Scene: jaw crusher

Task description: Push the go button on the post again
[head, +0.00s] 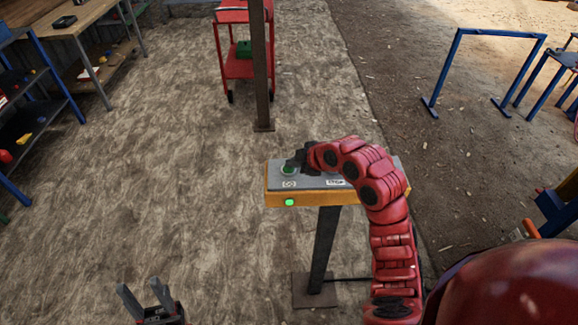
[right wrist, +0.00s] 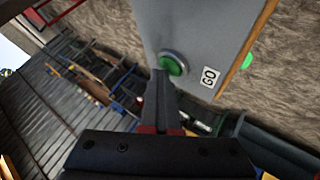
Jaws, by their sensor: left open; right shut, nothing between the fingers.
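The control box (head: 275,182) has a grey top and an orange front edge and stands on a dark post (head: 322,250). The green go button (head: 287,170) is at the left of its top; it also shows in the right wrist view (right wrist: 175,65), beside the GO label (right wrist: 209,76). My right gripper (head: 296,165) is shut and empty, its fingertips (right wrist: 162,75) right at the button's edge. I cannot tell whether they touch it. The STOP label (head: 336,182) shows, but my right arm covers the area behind it. My left gripper (head: 146,287) is open and empty, low at the left.
A green lamp (head: 289,202) glows on the box's front edge. A brown pole (head: 261,70) and a red cart (head: 238,62) stand behind the box. A workbench (head: 75,25) and blue shelf (head: 45,70) are at left, a blue frame (head: 485,32) at right. Floor left of the post is clear.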

